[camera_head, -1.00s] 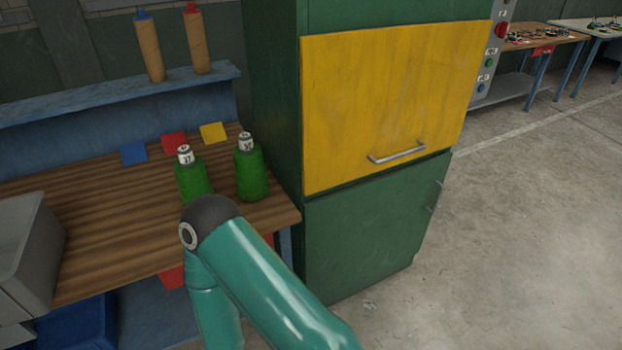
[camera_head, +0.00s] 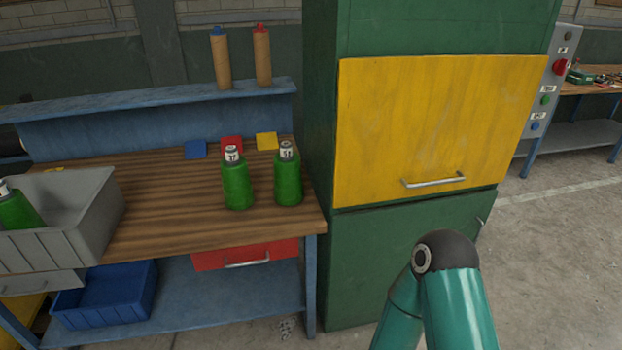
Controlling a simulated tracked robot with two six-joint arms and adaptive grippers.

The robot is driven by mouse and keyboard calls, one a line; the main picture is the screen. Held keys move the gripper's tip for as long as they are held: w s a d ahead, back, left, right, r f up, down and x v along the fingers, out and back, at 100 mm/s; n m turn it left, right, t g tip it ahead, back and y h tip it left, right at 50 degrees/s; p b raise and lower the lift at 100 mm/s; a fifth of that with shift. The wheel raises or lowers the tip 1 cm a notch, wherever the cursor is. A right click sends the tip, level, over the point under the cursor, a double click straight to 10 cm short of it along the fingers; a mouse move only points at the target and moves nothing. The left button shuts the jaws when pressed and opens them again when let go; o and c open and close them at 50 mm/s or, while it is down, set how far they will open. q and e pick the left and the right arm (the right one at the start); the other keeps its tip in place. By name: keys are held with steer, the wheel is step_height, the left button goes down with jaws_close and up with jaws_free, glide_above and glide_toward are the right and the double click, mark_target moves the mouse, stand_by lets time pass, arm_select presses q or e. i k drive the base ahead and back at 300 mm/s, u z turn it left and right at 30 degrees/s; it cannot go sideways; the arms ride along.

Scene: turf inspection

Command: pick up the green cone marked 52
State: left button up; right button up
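A third green cone (camera_head: 17,209) leans in the grey bin at the far left, partly cut off by the picture edge. I cannot tell which cone is marked 52. Neither of my grippers shows; only the teal links and dark elbow of one of my arms are in view at the lower right, in front of the green cabinet.
The grey bin (camera_head: 94,222) stands on the bench's left (camera_head: 160,222). Blue, red and yellow squares lie behind the cones. Two brown cylinders stand on the blue shelf (camera_head: 170,99). A green cabinet with a yellow door (camera_head: 430,125) rises right of the bench. A blue crate (camera_head: 105,297) sits below.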

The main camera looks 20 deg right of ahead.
mark_target(288, 180)
steer(key=z, duration=0.3)
steer(key=i, duration=1.35)
steer(key=u, duration=0.55)
